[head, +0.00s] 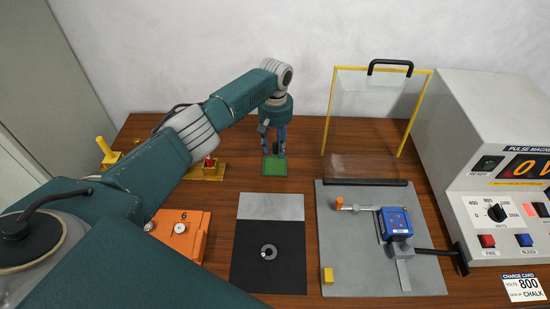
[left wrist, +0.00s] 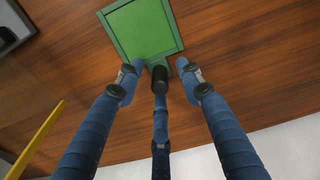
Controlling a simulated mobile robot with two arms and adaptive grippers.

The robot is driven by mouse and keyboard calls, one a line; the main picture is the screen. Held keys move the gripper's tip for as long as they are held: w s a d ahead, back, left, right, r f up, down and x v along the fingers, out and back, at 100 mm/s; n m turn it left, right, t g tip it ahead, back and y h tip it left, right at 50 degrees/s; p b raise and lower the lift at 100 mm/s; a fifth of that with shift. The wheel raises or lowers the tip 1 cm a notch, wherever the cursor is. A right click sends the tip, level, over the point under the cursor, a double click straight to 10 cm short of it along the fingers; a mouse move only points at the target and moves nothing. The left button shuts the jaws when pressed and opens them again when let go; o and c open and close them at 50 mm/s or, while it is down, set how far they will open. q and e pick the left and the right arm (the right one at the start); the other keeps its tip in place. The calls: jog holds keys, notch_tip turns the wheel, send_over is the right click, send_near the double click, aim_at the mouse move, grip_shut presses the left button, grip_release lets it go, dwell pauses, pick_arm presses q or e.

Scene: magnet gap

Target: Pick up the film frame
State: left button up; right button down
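The film frame, seemingly the flat green square panel (head: 274,166), lies on the wooden table at its back middle. In the left wrist view the green panel (left wrist: 142,28) has a raised rim and a small tab on the edge facing my fingers. My left gripper (head: 272,148) points down just behind the panel. In the left wrist view its fingers (left wrist: 161,82) are spread apart, with nothing clearly held between them. The dark middle fingertip appears close to the tab; I cannot tell whether it touches. My right gripper is not in view.
A yellow-framed clear shield (head: 328,110) stands right of the panel. A grey plate (head: 335,245) bears a blue device (head: 396,222). A black mat (head: 250,268) holds a metal ring (head: 268,251). An orange box (head: 181,229) and red button (head: 209,161) are left; a pulse-magnet console (head: 480,140) is right.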

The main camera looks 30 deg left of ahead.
pick_arm(q)
jog(key=shift+c, duration=0.5)
grip_shut()
jog(key=shift+r, duration=0.1)
